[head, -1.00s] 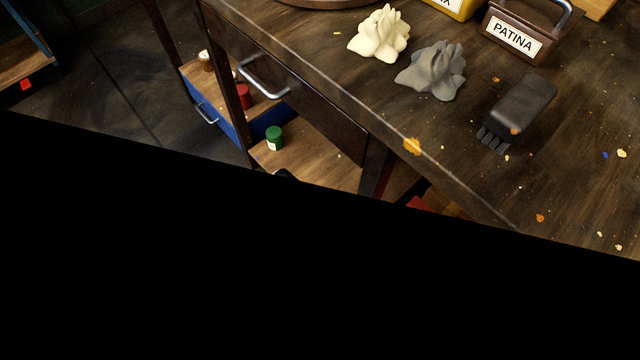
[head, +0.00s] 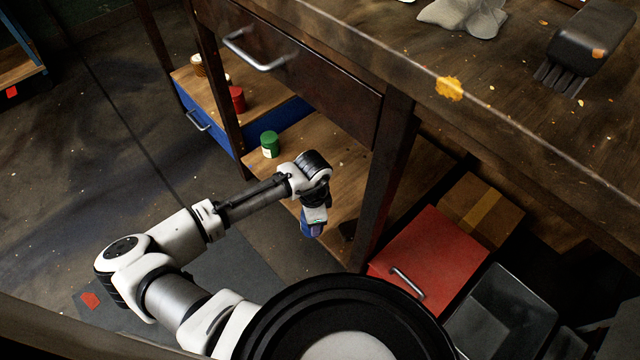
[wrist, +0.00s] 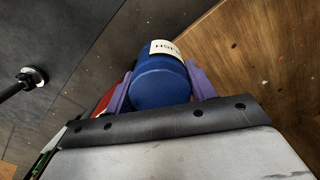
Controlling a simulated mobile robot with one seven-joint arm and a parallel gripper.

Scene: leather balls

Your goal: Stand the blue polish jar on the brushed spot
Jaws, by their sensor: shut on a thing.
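The blue polish jar (wrist: 160,82) with a pale label sits between the purple fingers of my gripper (wrist: 158,88) in the wrist view. My gripper (head: 313,222) is shut on it. In the head view a blue part of the jar (head: 308,229) shows below my wrist, in front of the lower wooden shelf. The jar is held in the air beside the shelf. I cannot make out the brushed spot for certain in either view.
A green jar (head: 270,144) and a red jar (head: 236,99) stand on the low wooden surfaces. A bench leg (head: 386,175), a red box (head: 428,262) and a grey bin (head: 505,312) are to the right. A black brush (head: 590,40) lies on the bench top.

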